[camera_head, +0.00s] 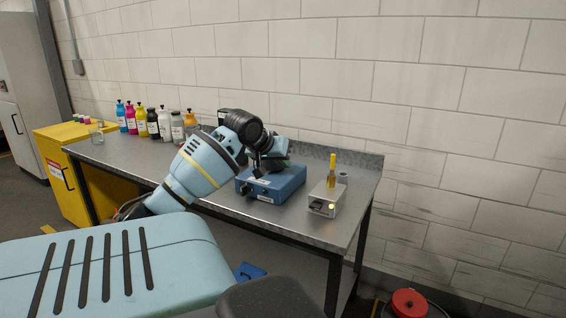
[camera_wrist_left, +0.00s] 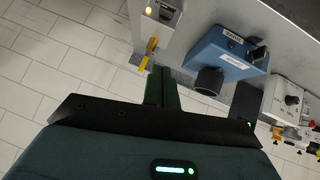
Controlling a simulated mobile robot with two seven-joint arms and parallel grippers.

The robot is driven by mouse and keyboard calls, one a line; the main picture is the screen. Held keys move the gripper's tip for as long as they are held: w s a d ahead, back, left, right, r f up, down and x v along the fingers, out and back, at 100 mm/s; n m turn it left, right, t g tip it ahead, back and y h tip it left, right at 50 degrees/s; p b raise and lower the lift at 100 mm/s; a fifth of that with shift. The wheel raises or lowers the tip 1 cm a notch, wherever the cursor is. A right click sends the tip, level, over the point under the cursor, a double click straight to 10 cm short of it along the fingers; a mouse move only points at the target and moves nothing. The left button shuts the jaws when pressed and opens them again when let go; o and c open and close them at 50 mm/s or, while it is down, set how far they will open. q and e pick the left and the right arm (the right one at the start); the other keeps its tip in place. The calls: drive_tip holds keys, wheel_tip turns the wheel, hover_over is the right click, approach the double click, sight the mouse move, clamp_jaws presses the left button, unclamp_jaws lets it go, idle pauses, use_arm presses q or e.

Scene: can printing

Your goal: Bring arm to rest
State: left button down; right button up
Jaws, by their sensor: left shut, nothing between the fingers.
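My left gripper (camera_head: 272,160) is above the metal table (camera_head: 225,201), by the blue box device (camera_head: 272,184), with the arm coming in from the left. In the left wrist view, its green fingers (camera_wrist_left: 162,88) are together with nothing between them. The blue device (camera_wrist_left: 224,55) shows there to the right of the fingers, apart from them in the picture. My right gripper is not in view.
A small grey device (camera_head: 326,201) with a yellow-topped piece stands at the table's right. Several colored bottles (camera_head: 153,123) line the back left. A yellow cabinet (camera_head: 70,170) stands left. A red-lidded container (camera_head: 409,302) is on the floor at right.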

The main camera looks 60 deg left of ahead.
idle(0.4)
use_arm(q)
drive_tip(key=d+f+m+g, duration=0.1)
drive_tip(key=d+f+m, duration=0.15)
drive_tip(key=f, duration=1.45)
drive_tip(key=s+d+f+m+h, duration=0.1)
drive_tip(key=s+d+f, duration=0.2)
drive_tip(key=d+f, duration=0.45)
drive_tip(key=s+d+f+m, duration=0.1)
drive_tip(key=s+d+f, duration=0.25)
drive_tip(key=f, duration=0.75)
drive_tip(key=s+d+f+m+h, duration=0.15)
drive_tip(key=s+d+f, duration=0.3)
drive_tip(key=d, duration=0.45)
drive_tip(key=s+d+f+m+h, duration=0.1)
drive_tip(key=s+d+f+m, duration=0.3)
drive_tip(key=d, duration=0.6)
drive_tip(key=s+d+t+h, duration=0.1)
drive_tip(key=s+d, duration=0.3)
drive_tip(key=d, duration=1.1)
drive_tip(key=shift+f+t, duration=0.35)
drive_tip(key=shift+t, duration=0.15)
drive_tip(key=shift+s+a+n, duration=0.1)
drive_tip(key=shift+a+n, duration=0.1)
drive_tip(key=shift+n, duration=0.1)
